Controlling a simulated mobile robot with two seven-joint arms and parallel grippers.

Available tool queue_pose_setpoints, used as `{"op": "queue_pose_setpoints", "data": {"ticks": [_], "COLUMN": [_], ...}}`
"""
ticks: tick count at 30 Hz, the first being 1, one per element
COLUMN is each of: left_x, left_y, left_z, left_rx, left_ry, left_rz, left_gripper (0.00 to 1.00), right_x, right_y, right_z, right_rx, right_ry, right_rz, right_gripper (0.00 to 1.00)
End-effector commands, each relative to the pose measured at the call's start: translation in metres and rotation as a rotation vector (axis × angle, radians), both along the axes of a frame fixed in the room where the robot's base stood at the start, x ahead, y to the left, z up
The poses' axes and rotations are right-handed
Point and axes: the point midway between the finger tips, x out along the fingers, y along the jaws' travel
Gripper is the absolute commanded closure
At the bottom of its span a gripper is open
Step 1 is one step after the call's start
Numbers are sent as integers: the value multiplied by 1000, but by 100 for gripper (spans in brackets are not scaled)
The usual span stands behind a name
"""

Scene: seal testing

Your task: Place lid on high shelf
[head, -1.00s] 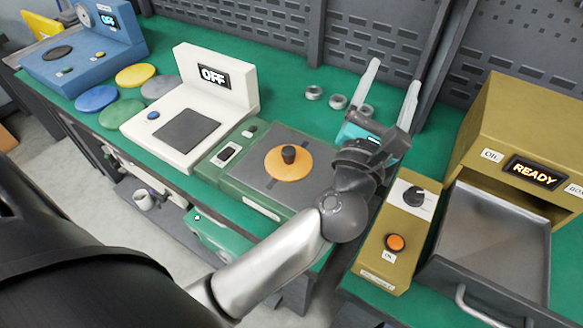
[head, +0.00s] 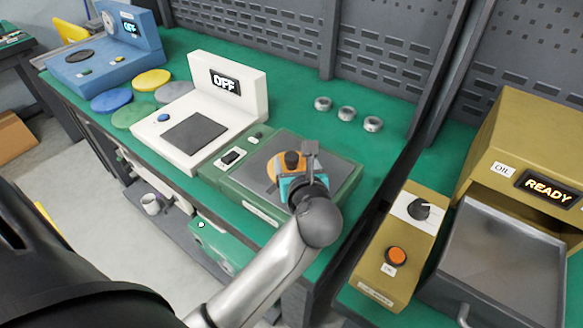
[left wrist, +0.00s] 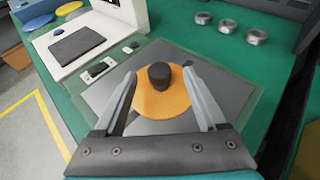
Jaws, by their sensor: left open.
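An orange round lid (head: 273,166) with a black knob (head: 292,160) lies on the grey plate of a green device (head: 228,180). My left gripper (head: 298,164) is at the lid in the head view and hides part of it. In the left wrist view its fingers are open, one on each side of the lid's knob (left wrist: 159,75), with visible gaps between. The orange lid (left wrist: 165,103) shows below the knob there. My right gripper is not in view. No high shelf can be made out for certain.
A white device (head: 200,125) reading OFF stands left of the green one, with several coloured discs (head: 152,80) beyond it. Metal rings (head: 346,113) lie behind. A yellow machine (head: 530,150) reading READY and a control box (head: 400,240) stand at right.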

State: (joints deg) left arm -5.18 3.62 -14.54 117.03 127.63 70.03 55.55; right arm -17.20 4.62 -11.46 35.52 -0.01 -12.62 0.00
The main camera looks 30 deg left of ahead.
Motion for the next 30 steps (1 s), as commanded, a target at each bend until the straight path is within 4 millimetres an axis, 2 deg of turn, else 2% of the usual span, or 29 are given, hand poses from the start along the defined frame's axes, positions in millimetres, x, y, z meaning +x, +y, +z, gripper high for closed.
{"op": "queue_pose_setpoints", "data": {"ticks": [11,18,23,27,30], "left_x": [25,46,49,49,49], "left_y": [23,41,44,43,43], "left_z": [-13,-26,-27,-27,-27], "left_rx": [6,2,1,0,0], "left_ry": [-2,-1,0,-1,-1], "left_rz": [0,0,-1,-1,-1], "left_gripper": [26,26,26,26,38], "right_x": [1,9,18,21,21], "right_y": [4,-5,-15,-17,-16], "right_z": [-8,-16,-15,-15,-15], "right_rx": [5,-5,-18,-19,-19], "right_ry": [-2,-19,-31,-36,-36], "right_rz": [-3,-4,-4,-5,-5], "right_gripper": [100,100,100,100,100]}}
